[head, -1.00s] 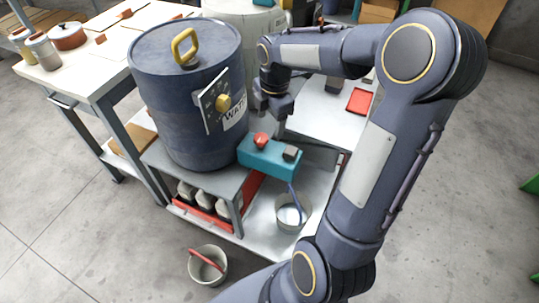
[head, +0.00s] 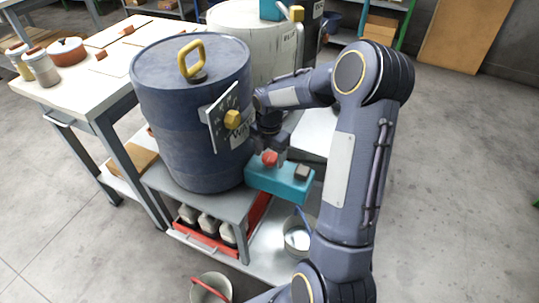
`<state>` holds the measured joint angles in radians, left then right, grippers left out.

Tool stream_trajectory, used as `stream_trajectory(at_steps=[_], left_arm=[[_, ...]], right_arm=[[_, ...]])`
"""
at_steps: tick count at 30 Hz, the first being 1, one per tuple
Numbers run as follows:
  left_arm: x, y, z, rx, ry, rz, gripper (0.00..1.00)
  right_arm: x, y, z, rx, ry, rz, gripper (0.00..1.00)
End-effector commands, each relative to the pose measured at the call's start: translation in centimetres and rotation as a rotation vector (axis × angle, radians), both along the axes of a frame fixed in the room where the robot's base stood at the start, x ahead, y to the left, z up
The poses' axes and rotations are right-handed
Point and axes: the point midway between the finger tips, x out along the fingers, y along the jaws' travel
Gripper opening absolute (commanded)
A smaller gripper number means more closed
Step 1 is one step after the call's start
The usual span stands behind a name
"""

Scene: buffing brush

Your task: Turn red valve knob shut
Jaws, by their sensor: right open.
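The block is at the front of the blue water drum (head: 185,120). My right gripper (head: 270,152) points down right at the red knob and is open. Its fingers partly overlap the knob in the view; I cannot tell if they touch it. My left gripper is not in view.
A yellow knob (head: 232,119) on a plate juts from the drum just left of my right wrist. A bucket (head: 297,235) stands below the block, another (head: 211,290) on the floor. A white-topped table (head: 110,75) stands at left. The floor at right is clear.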

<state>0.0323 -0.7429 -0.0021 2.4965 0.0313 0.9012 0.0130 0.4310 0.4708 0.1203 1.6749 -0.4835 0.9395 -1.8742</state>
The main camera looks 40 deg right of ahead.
Motion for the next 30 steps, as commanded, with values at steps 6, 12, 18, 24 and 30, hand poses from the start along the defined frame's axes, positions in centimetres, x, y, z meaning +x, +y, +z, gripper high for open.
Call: stream_trajectory(at_steps=[6, 12, 18, 24, 30], left_arm=[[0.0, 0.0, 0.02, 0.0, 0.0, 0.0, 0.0], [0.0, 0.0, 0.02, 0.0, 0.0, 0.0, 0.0], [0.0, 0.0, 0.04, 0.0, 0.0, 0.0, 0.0], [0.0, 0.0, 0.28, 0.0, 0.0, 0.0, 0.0], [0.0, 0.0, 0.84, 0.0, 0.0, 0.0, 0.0]], right_arm=[[-0.02, -0.01, 0.03, 0.0, 0.0, -0.001, 0.58], [-0.02, -0.01, 0.05, 0.0, 0.0, -0.001, 0.32], [-0.02, -0.01, 0.07, 0.0, 0.0, -0.003, 0.2], [-0.02, -0.01, 0.13, 0.0, 0.001, -0.04, 0.2], [-0.01, -0.02, 0.23, -0.001, 0.002, -0.147, 0.2]])
